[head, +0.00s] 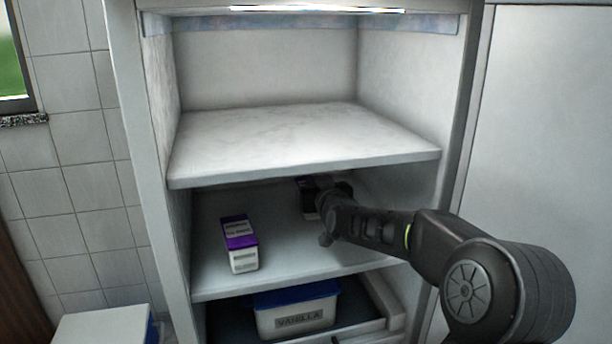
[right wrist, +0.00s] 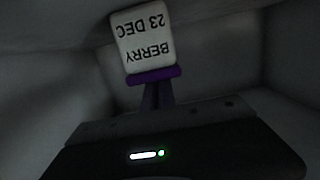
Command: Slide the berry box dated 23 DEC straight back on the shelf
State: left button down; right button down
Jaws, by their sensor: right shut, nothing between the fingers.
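The berry box (head: 307,196) stands toward the back of the middle shelf (head: 290,265), dark in shadow and partly hidden by my right gripper. In the right wrist view the berry box (right wrist: 146,42) shows upside down, with a white label reading BERRY 23 DEC and a purple band. My right gripper (head: 328,190) reaches into the shelf from the right. In the right wrist view its fingers (right wrist: 157,94) are shut and empty, right at the purple band side of the box. I cannot tell whether they touch it. My left gripper is not in view.
Another white and purple box (head: 240,246) stands nearer the front edge, left on the same shelf. The upper shelf (head: 300,140) is empty and lies above my arm. A blue-lidded tub marked VANILLA (head: 297,312) sits below. The cabinet side wall (head: 440,110) is at right.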

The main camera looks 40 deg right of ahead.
jog(key=shift+p, duration=0.4)
jog(key=shift+w+r, duration=0.1)
jog(key=shift+r, duration=0.1)
jog(key=shift+w+r, duration=0.1)
jog(key=shift+r, duration=0.15)
jog(key=v, duration=0.4)
jog(key=f+p+v, duration=0.1)
jog(key=v, duration=0.3)
jog(key=p+v, duration=0.1)
jog(key=v, duration=0.3)
jog(key=shift+s+f, duration=0.2)
jog(key=shift+f, duration=0.1)
